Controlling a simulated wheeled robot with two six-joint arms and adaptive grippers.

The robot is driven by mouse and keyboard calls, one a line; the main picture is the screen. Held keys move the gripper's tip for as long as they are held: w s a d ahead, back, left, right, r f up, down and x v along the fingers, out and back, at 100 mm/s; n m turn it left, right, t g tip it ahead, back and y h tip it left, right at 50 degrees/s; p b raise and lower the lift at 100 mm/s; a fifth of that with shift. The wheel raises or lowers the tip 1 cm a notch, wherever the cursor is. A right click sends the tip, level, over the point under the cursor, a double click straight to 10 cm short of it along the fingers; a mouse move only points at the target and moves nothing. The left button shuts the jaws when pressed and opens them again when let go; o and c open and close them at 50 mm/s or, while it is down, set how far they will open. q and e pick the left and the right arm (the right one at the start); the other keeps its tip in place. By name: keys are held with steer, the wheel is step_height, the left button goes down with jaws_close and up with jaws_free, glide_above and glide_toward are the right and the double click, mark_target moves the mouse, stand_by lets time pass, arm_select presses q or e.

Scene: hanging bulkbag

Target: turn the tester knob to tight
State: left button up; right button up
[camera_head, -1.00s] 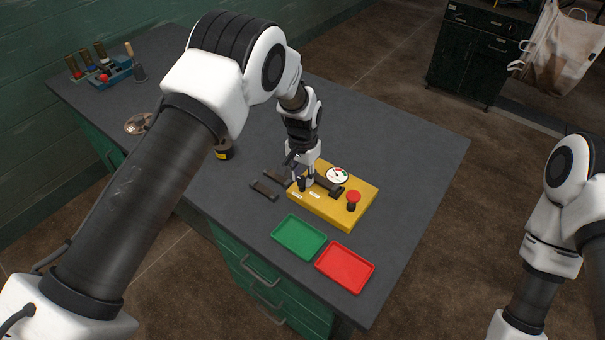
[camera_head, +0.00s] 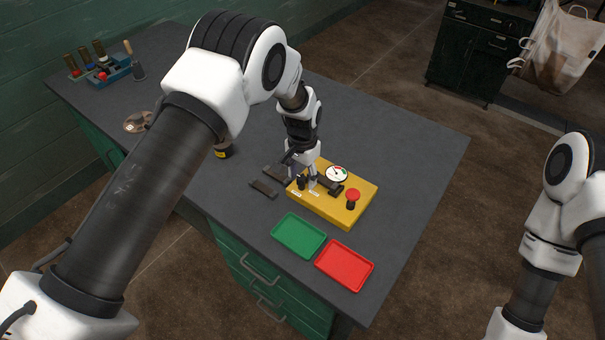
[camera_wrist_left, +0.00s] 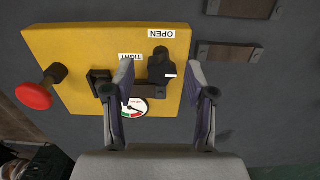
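The yellow tester (camera_head: 345,208) sits on the grey bench and carries a dial gauge (camera_head: 337,173) and a red button (camera_head: 353,195). My left gripper (camera_head: 307,186) points down over its left end. In the left wrist view the black knob (camera_wrist_left: 160,65) with a small white mark lies between the fingertips of my left gripper (camera_wrist_left: 161,88). The fingers are apart, with a gap showing on each side of the knob. The knob is beside the OPEN label (camera_wrist_left: 147,34); the TIGHT label (camera_wrist_left: 130,57) is partly covered by a finger. My right gripper is out of view.
A green tray (camera_head: 299,235) and a red tray (camera_head: 345,266) lie in front of the tester. Dark strips (camera_head: 264,188) lie close to its left. A blue tool holder (camera_head: 110,73) stands at the back left. The bench right of the tester is clear.

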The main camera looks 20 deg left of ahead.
mark_target(303, 177)
arm_select(q)
steer(key=shift+r, duration=0.1)
step_height(303, 177, up, 12)
stand_by(0.4)
stand_by(0.3)
